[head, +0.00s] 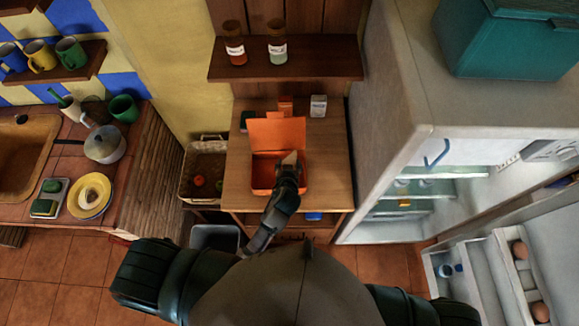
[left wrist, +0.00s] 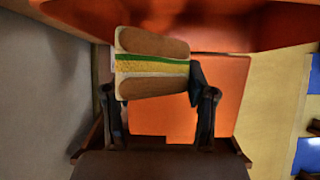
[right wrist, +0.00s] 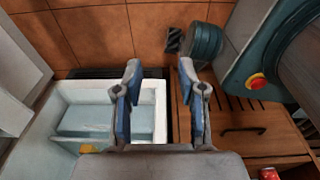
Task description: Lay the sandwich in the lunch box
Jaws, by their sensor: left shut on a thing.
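The sandwich (left wrist: 150,62) has brown bread with a green and yellow filling between. My left gripper (left wrist: 157,95) is shut on it, one finger at each side. In the head view the sandwich (head: 290,158) shows as a pale wedge over the lunch box, partly hidden by my left gripper (head: 289,172). The orange lunch box (head: 263,186) stands open on the wooden cabinet, its lid (head: 278,132) raised at the back. I cannot tell whether the sandwich touches the box floor. My right gripper (right wrist: 160,78) is open and empty, away from the box.
A small white carton (head: 318,106) and a dark item stand behind the lid. A shelf (head: 285,72) with two jars hangs above. The open fridge (head: 390,215) is at the right, a crate (head: 203,170) at the left. The cabinet top (head: 328,165) is bare right of the box.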

